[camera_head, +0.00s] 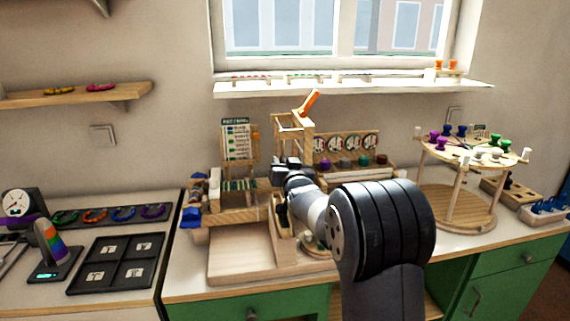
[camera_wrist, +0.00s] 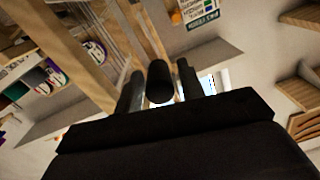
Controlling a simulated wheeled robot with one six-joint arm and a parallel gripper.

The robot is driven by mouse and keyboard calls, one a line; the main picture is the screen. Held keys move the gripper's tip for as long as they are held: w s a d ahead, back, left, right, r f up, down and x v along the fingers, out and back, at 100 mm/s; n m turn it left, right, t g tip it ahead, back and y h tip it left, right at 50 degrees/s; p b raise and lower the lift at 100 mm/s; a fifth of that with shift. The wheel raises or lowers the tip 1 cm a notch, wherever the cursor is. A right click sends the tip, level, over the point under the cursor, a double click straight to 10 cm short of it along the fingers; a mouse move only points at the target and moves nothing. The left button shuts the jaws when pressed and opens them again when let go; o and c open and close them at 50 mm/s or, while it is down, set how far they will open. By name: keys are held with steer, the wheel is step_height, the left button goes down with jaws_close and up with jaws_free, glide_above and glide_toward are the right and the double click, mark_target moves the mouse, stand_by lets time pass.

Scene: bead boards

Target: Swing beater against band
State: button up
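The wooden band loom (camera_head: 240,215) stands on the bench in the head view, with coloured warp threads at its left part. Its upright wooden frame (camera_head: 277,125) rises behind my gripper, with an orange lever (camera_head: 310,102) at the top. My gripper (camera_head: 285,168) is at the loom, in front of the upright. In the wrist view my gripper (camera_wrist: 160,85) has a dark round handle (camera_wrist: 160,80) between its fingers, close against both. The handle looks like the beater's, but its join to the wood is hidden. Pale threads (camera_wrist: 112,45) and wooden bars show beyond.
A pattern card (camera_head: 237,140) stands behind the loom. A rack with spools (camera_head: 350,165) is to its right. A round braiding stand (camera_head: 465,215) with coloured bobbins is farther right. A black tray (camera_head: 115,262) lies on the left bench. The window sill (camera_head: 350,88) is above.

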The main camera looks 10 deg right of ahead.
jaws_close()
stand_by(0.3)
steer(key=shift+a+f+m+b, duration=0.15)
steer(key=shift+a+m+b, duration=0.15)
steer(key=shift+b, duration=0.2)
steer(key=shift+a+m+b, duration=0.6)
steer(key=shift+m+b, duration=0.3)
steer(key=shift+b, duration=0.1)
steer(key=shift+a+r+m+b, duration=0.5)
steer(key=shift+m, duration=0.5)
